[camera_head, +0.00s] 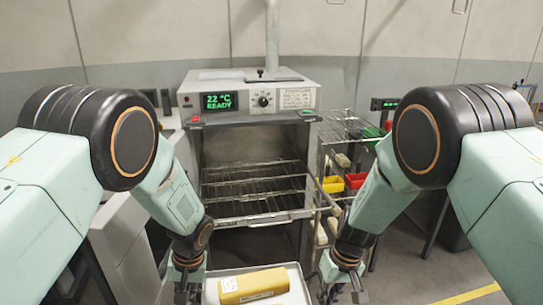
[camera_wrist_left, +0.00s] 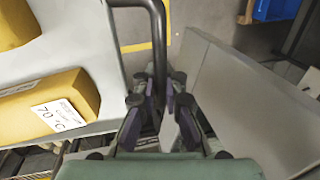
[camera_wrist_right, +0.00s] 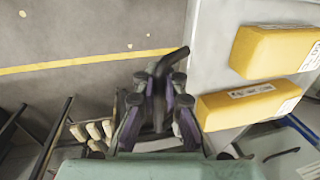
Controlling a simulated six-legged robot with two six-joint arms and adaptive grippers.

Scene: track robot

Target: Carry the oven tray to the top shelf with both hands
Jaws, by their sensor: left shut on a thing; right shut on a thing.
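The oven tray (camera_head: 290,271) is pale metal and sits low in front of me, cut off by the lower edge of the head view. A yellow block (camera_head: 253,286) lies on it; the wrist views show two labelled yellow blocks. My left gripper (camera_head: 188,284) is shut on the tray's dark handle (camera_wrist_left: 158,35) at the left side. My right gripper (camera_head: 344,284) is shut on the other dark handle (camera_wrist_right: 172,58) at the right side. Behind the tray stands the oven (camera_head: 250,120), its front open, with wire shelves (camera_head: 250,185) at several heights inside.
The oven's display (camera_head: 219,101) reads 22 °C READY. A wire rack (camera_head: 345,130) with red (camera_head: 355,180), yellow and green bins stands close right of the oven. A grey panel (camera_wrist_left: 240,100) is near my left gripper. A yellow floor line (camera_wrist_right: 90,62) crosses open floor.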

